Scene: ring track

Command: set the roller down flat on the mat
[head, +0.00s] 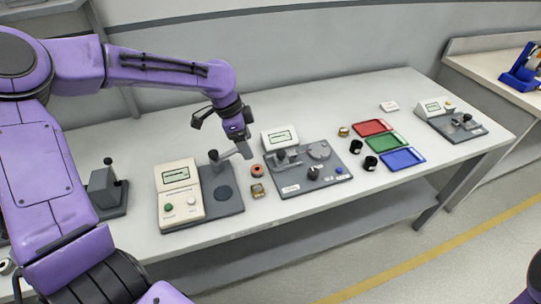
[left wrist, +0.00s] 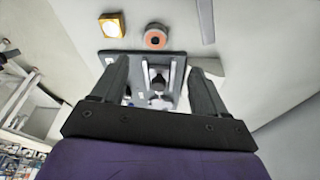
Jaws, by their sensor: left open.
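My left gripper (head: 244,149) is above the table, between the left instrument and the middle fixture. Its fingers are apart and empty in the left wrist view (left wrist: 158,90), with the middle fixture's plate showing beyond them. I cannot tell for sure which thing is the roller. A small round dark piece with an orange top (head: 257,170) sits on the table below the gripper; it also shows in the left wrist view (left wrist: 155,38). Two short black cylinders (head: 370,163) stand farther right. My right gripper is out of view.
The beige instrument (head: 180,192) has an upright lever beside it. The middle fixture (head: 308,168) carries a display and metal parts. A brass square piece (head: 258,190) lies close by. Red (head: 373,127), green (head: 387,141) and blue (head: 402,158) trays lie right. The table's back strip is clear.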

